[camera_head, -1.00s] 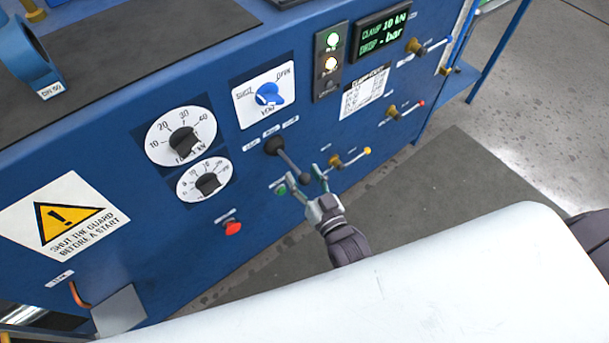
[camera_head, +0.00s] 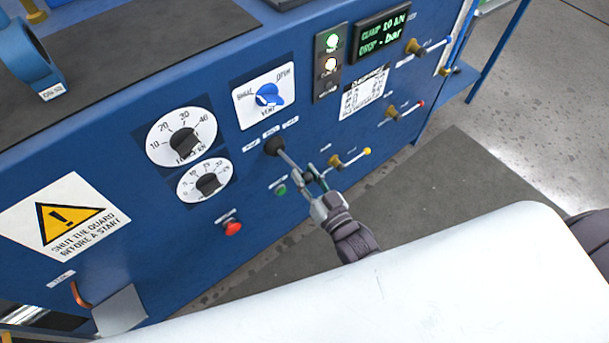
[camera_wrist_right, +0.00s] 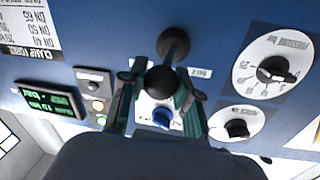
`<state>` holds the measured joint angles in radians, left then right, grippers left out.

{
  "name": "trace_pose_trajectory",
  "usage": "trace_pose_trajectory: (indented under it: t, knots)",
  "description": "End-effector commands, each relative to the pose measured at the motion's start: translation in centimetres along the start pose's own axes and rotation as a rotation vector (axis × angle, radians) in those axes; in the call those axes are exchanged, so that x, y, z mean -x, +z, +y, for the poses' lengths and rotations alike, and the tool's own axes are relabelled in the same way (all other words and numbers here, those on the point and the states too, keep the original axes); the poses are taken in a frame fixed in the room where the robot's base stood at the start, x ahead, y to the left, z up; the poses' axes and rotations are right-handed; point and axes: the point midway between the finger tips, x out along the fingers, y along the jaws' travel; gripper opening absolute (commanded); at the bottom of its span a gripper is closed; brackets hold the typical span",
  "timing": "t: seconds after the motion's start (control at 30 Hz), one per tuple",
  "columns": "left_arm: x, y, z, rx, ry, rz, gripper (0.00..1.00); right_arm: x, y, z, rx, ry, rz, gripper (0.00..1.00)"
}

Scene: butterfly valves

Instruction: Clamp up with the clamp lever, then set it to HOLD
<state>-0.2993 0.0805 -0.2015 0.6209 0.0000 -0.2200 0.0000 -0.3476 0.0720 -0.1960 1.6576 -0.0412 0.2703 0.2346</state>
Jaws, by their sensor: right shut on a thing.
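The clamp lever (camera_head: 289,158) sticks out of a dark round boss on the blue panel, and its rod slants down and right in the head view. Its dark ball knob also shows in the right wrist view (camera_wrist_right: 161,82). My right gripper (camera_head: 311,177) is shut on the knob, with a finger on each side of it. Small labels (camera_head: 270,133) stand above the lever, too small to read. The display (camera_head: 383,34) shows a clamp value that looks like 20 kN and a drop of "- bar". My left gripper is not in view.
A white surface (camera_head: 430,280) fills the lower right.

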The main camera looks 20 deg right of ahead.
Motion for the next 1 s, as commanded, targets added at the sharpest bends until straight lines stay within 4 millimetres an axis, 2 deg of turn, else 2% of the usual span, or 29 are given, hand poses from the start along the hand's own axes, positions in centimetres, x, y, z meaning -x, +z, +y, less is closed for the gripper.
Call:
trace_pose_trajectory:
  t: [0.27,0.6,1.0]
  knots:
    - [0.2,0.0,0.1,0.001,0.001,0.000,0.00,-0.6,-0.5,1.8,0.011,-0.166,-0.031,0.00]
    - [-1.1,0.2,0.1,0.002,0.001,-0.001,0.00,-1.6,-0.7,3.6,0.008,-0.349,-0.065,0.00]
    - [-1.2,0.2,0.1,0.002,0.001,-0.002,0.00,-1.7,-0.9,3.9,0.001,-0.375,-0.074,0.00]
